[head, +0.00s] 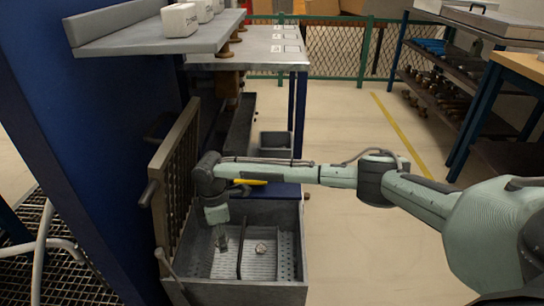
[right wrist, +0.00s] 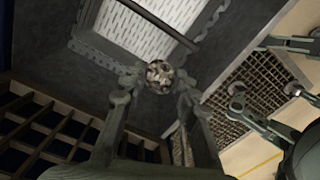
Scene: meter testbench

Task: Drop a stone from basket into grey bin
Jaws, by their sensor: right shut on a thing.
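My right gripper (head: 222,240) points down inside a large dark grey open box (head: 245,294) with a slotted floor and a dark divider bar. In the right wrist view its fingertips are shut on a rough, speckled stone (right wrist: 160,76). A smaller grey bin (head: 276,153) stands on the floor farther back. Two spread fingers of what looks like my left gripper (right wrist: 250,67) show at the right of the right wrist view. No separate basket can be made out.
A slatted rack (head: 178,160) stands upright along the left side of the box, beside a blue panel (head: 80,130). A grey shelf (head: 160,40) with white blocks overhangs behind. Shelving (head: 450,75) stands far right. The floor (head: 355,235) right of the box is clear.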

